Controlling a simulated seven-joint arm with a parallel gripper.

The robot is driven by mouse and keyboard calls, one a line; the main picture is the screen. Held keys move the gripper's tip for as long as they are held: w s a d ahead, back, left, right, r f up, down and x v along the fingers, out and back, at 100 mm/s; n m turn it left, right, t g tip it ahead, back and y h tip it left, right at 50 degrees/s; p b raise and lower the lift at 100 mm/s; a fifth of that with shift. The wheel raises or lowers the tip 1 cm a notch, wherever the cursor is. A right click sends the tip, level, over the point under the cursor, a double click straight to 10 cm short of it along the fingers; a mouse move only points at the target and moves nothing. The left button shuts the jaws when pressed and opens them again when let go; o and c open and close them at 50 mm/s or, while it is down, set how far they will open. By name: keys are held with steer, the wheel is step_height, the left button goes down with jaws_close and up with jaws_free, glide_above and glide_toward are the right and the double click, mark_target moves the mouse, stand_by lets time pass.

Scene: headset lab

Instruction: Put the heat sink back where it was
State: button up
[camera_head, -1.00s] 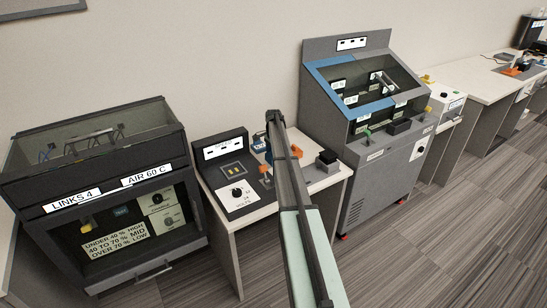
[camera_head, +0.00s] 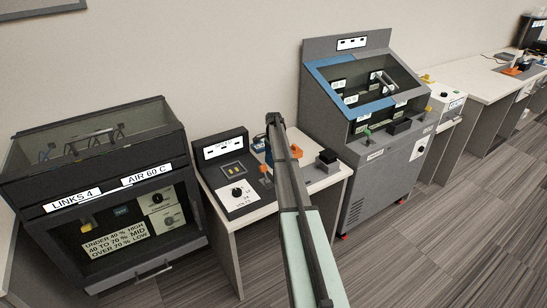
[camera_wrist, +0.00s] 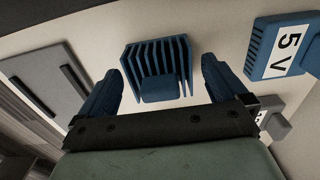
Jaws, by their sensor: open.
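The heat sink (camera_wrist: 158,68) is a blue finned block on the pale bench top in the wrist view, fins pointing away from me. My gripper (camera_wrist: 160,85) is open, with one blue finger to either side of the heat sink and gaps between fingers and block. I cannot tell its height over the block. In the head view my arm (camera_head: 293,185) reaches over the small white table (camera_head: 245,222) and hides the gripper and most of what lies under it.
A blue block marked "5 V" (camera_wrist: 283,48) lies right of the heat sink, and a grey plate with dark bars (camera_wrist: 50,80) lies left. A dark control panel (camera_head: 232,180), a black-topped block (camera_head: 327,159) and a grey cabinet (camera_head: 360,140) surround my arm.

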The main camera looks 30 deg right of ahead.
steer(key=shift+r, duration=0.1)
step_height(320, 180, up, 12)
stand_by(0.5)
stand_by(0.5)
